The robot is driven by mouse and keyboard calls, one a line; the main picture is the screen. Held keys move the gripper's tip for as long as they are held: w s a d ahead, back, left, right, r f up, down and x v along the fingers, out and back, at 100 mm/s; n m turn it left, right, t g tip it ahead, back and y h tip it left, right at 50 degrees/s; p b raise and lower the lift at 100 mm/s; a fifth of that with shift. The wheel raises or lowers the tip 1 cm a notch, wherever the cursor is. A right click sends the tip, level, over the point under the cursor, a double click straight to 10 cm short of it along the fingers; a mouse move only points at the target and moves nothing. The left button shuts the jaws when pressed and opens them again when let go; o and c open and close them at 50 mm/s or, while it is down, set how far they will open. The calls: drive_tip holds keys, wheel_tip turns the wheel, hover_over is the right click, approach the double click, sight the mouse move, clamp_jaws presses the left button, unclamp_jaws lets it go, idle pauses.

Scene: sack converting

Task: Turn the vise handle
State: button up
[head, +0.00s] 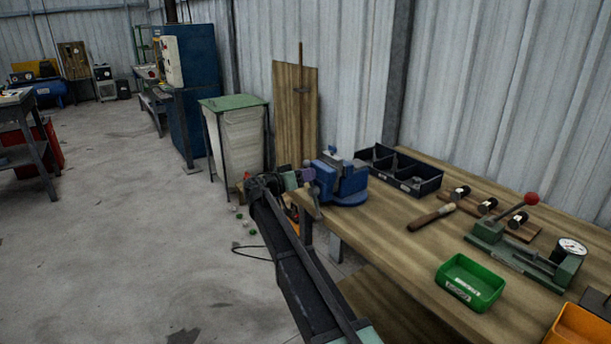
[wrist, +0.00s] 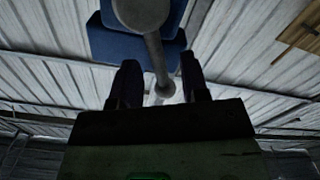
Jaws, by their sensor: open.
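The blue vise (head: 345,181) is mounted at the far left corner of the wooden workbench (head: 395,235). Its grey bar handle (head: 315,203) hangs at a slant on the vise's left side. My gripper (head: 300,177) is at the vise's left side, close to the handle. In the wrist view my gripper (wrist: 159,62) is open, with one dark finger on each side of the handle (wrist: 157,58). The bar appears between the fingers, with visible space on both sides. The blue vise body (wrist: 107,42) is beyond it. Whether the fingers touch the bar is not shown.
A black divided tray (head: 405,172) sits behind the vise. A wooden-handled tool (head: 430,218), a green lever press (head: 520,255) and a green bin (head: 470,283) are farther right. A green-topped cabinet (head: 237,140) stands beyond the bench. The floor (head: 150,220) at left is mostly clear.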

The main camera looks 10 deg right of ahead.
drive_tip(key=shift+d, duration=0.1)
clamp_jaws()
drive_tip(key=shift+w, duration=0.1)
idle(0.3)
